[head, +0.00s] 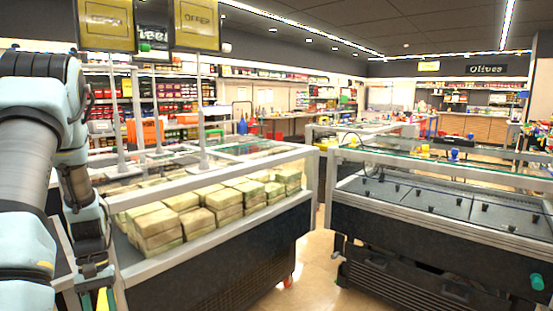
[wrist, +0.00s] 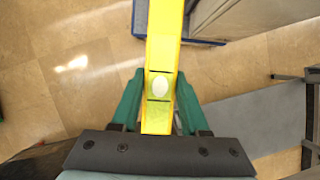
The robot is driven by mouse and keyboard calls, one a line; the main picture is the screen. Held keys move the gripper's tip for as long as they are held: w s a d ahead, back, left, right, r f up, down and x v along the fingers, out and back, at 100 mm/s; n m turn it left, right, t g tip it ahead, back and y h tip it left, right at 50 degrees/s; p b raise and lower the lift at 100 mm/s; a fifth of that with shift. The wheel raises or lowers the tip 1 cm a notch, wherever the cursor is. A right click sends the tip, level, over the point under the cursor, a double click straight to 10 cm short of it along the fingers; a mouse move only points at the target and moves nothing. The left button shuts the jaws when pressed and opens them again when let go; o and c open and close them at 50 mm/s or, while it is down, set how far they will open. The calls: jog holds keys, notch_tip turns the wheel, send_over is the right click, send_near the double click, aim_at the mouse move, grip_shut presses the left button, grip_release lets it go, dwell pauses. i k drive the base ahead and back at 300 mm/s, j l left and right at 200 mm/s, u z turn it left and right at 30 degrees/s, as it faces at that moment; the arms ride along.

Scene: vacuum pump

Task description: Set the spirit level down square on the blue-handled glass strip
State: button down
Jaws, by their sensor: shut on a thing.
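My gripper (wrist: 159,82) is shut on the yellow spirit level (wrist: 164,38), its two green fingers on either side near the level's lower end. A pale oval vial shows in the level, which runs up out of the wrist view. In the head view my gripper (head: 98,292) is at the lower left, and a little of the yellow level (head: 103,301) shows below it. A small blue handle (head: 455,155) stands on the glass strip (head: 430,159) along the top of the right-hand cabinet, far from my gripper. The strip's full outline is hard to make out.
A glass-topped display case (head: 212,288) with stacked pale packages (head: 155,228) stands near my gripper. The dark right-hand cabinet (head: 430,235) stands across a narrow tiled aisle (head: 300,292). A small yellow thing (head: 424,149) is left of the blue handle.

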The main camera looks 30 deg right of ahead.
aim_at(502, 167)
jog(key=i+l+z, duration=0.15)
jog(key=l+z, duration=0.2)
jog(key=l, duration=0.15)
jog(key=i+l+z, duration=0.3)
jog(key=l, duration=0.15)
jog(key=i+l+z, duration=0.2)
jog(key=l+z, duration=0.15)
jog(key=i+l+z, duration=0.35)
jog(key=l, duration=0.1)
